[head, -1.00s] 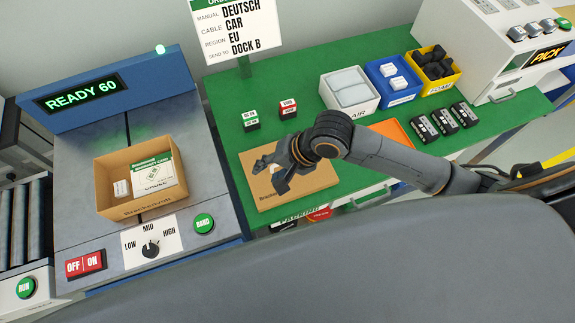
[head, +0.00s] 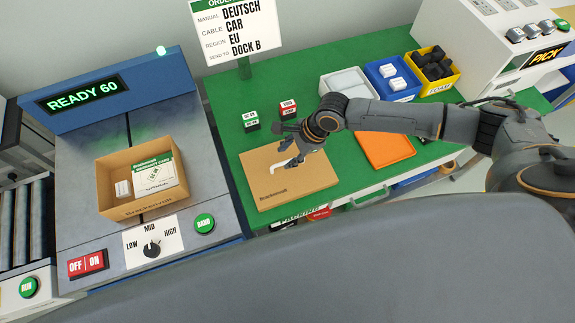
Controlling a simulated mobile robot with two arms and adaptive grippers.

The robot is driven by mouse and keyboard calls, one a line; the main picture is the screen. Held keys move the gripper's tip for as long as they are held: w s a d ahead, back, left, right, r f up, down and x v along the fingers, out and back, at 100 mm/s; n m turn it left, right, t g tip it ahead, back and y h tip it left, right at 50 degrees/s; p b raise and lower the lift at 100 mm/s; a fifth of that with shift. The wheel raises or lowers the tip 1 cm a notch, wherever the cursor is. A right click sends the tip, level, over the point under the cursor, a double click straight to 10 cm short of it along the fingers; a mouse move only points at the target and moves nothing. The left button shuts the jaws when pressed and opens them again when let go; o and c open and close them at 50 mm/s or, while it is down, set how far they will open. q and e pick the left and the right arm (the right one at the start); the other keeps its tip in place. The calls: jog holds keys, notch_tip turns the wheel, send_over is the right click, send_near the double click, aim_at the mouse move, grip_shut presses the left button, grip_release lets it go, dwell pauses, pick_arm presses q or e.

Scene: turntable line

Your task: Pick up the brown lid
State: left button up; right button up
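The brown lid (head: 312,190) lies flat on the green table, left of its front middle, with small print at its lower left corner. A small white piece (head: 279,168) shows on or just above the lid, beside my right gripper's fingers. My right gripper (head: 287,146) is over the lid's upper part, with its fingers pointing left and apart. I cannot tell whether it touches the lid. My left gripper is out of view.
An open brown box (head: 108,198) with cards inside stands on the grey turntable station at left. An orange tray (head: 385,150) lies right of the lid. White, blue (head: 408,88) and yellow (head: 437,86) bins stand behind. Two small stamp-like blocks (head: 289,109) stand behind the lid.

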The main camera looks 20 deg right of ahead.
aim_at(280, 164)
jog(key=shift+d+p+x, duration=0.2)
jog(key=shift+p+x, duration=0.45)
jog(key=shift+x, duration=2.35)
jog(key=shift+f, duration=0.1)
grip_shut()
